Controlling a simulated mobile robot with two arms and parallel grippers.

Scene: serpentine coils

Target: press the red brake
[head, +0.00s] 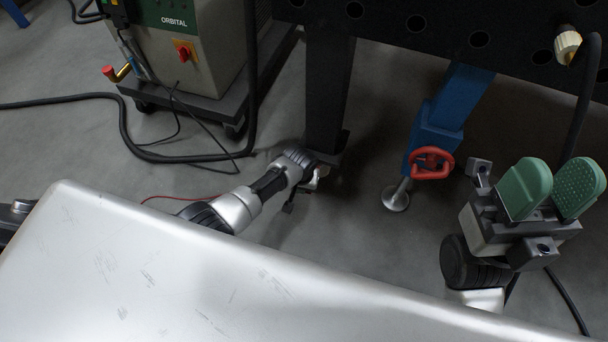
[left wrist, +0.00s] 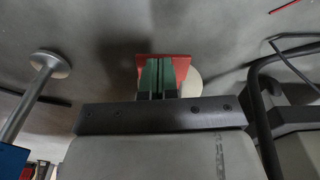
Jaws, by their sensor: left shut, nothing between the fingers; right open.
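In the left wrist view, a flat red plate (left wrist: 180,64), which looks like the red brake, shows just beyond the green fingertips of my left gripper (left wrist: 158,64). The fingers are shut with nothing between them and cover part of the plate. I cannot tell whether they touch it. A pale round part (left wrist: 192,82) shows behind the plate. In the head view my left arm reaches down to the foot of the black table leg (head: 328,90), and the brake is hidden there. My right gripper (head: 553,178) is open and empty at the right.
A blue leg (head: 440,120) with a red ring handle (head: 432,163) and round foot (head: 396,197) stands between my arms. The black perforated table (head: 450,25) is overhead. A welding unit (head: 205,60) on a cart and black cables (head: 125,130) are at the left.

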